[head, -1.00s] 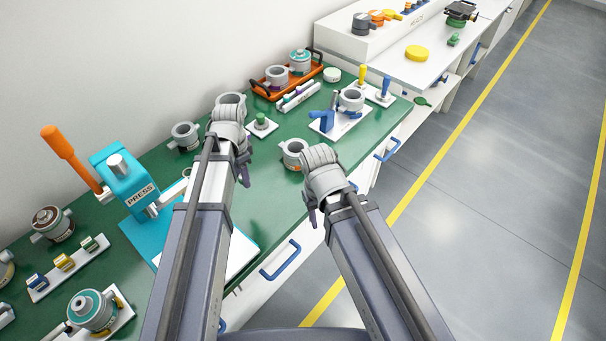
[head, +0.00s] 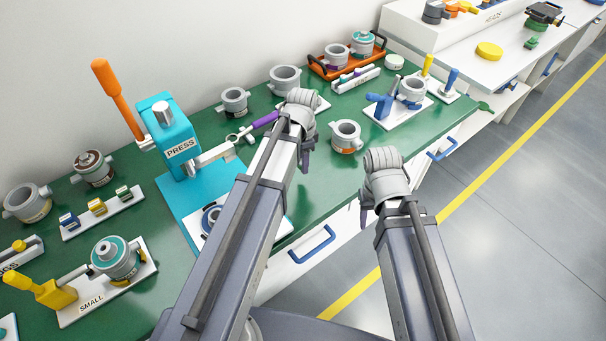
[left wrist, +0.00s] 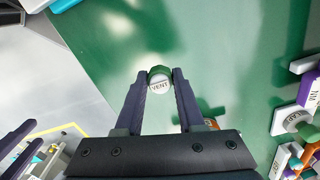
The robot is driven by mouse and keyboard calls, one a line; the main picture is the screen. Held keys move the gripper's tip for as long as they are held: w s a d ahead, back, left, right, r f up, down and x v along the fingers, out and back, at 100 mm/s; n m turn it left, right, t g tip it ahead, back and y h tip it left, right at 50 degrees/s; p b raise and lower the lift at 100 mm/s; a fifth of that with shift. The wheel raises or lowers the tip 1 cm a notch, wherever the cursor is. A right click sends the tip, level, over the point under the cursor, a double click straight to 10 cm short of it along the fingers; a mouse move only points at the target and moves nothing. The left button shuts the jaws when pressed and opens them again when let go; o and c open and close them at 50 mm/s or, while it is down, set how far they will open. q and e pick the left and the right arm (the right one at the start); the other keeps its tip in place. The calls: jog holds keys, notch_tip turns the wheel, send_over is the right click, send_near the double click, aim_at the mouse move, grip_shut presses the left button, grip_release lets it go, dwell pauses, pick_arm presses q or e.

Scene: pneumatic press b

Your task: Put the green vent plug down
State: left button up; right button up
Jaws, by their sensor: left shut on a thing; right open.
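The green vent plug (left wrist: 160,78) shows in the left wrist view, its pale round end marked VENT. My left gripper (left wrist: 160,82) is shut on it, with a dark finger on each side. Green table surface shows behind the plug, and I cannot tell how high it is held. In the head view my left gripper (head: 305,163) is over the green table (head: 320,190), and its wrist hides the plug. My right gripper (head: 364,218) is open and empty near the table's front edge.
A blue press (head: 168,140) with an orange lever stands left of my left arm. A grey housing (head: 345,136) stands between my grippers. A white stand (head: 320,104) is partly hidden behind my left wrist. An orange tray (head: 350,66) stands at the back. Bare table lies right of my left gripper.

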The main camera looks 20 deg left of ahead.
pick_arm(q)
jog(key=shift+f+b, duration=1.9)
jog(key=shift+b, duration=0.05)
jog(key=shift+r, duration=0.1)
jog(key=o, duration=0.5)
jog(key=shift+f, duration=0.2)
jog(key=o, duration=0.5)
jog(key=shift+c, duration=0.2)
jog(key=shift+r, duration=0.15)
notch_tip(320, 180, up, 12)
jog(key=p, duration=1.2)
jog(key=shift+r, duration=0.15)
jog(key=s+d+n+y, duration=0.1)
jog(key=s+d+n, duration=0.5)
jog(key=s+d, duration=0.4)
jog(key=s, duration=0.4)
jog(key=shift+s+d+n, duration=0.15)
jog(key=shift+d+n, duration=0.1)
jog(key=shift+n, duration=0.15)
